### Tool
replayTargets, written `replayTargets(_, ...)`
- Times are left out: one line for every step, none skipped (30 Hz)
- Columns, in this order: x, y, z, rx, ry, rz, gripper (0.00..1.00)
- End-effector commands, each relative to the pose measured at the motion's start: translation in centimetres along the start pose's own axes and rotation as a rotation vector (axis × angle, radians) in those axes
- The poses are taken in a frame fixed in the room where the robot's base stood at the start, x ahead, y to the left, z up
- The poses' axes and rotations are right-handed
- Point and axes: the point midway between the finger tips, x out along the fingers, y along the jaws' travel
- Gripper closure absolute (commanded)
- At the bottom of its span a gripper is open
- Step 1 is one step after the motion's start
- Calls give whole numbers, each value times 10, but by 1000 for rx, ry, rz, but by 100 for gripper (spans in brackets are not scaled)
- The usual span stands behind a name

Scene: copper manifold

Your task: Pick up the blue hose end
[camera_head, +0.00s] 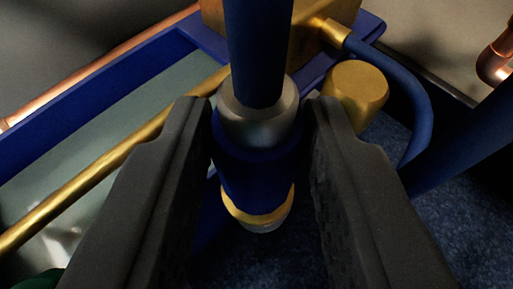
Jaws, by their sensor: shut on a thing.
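The blue hose end (250,172) is in the middle of the head camera view. It has a grey metal collar at its top, a dark blue body and a gold ring near its lower tip. A blue hose (258,50) runs up from the collar and out of the top of the view. My gripper (262,140) has its two black fingers on either side of the hose end, shut on it around the collar and upper body. The finger faces hide part of its sides.
A blue frame (90,115) with a brass pipe (120,160) lies at the left. A brass block (305,50), a round brass cap (355,92) and a curved blue hose (412,90) are behind at the right. Copper pipes (497,58) run along the edges.

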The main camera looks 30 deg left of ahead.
Motion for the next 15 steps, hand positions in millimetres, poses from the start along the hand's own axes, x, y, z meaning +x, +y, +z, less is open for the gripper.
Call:
replayTargets(-1,0,-4,0,1,0,100)
replayTargets(-2,0,-5,0,1,0,100)
replayTargets(-3,0,-8,0,1,0,100)
replayTargets(-4,0,-10,0,1,0,100)
replayTargets(-5,0,-12,0,1,0,100)
replayTargets(-6,0,-16,0,1,0,100)
replayTargets(-7,0,-19,0,2,0,100)
replayTargets(-9,1,-22,0,2,0,100)
replayTargets(-10,1,-27,0,3,1,100)
replayTargets(-12,1,-31,0,4,1,100)
replayTargets(-13,1,-35,0,4,1,100)
replayTargets(-15,1,-40,0,4,1,100)
replayTargets(-17,1,-44,0,4,1,100)
replayTargets(-19,1,-48,0,3,1,100)
replayTargets(-22,1,-54,1,3,1,100)
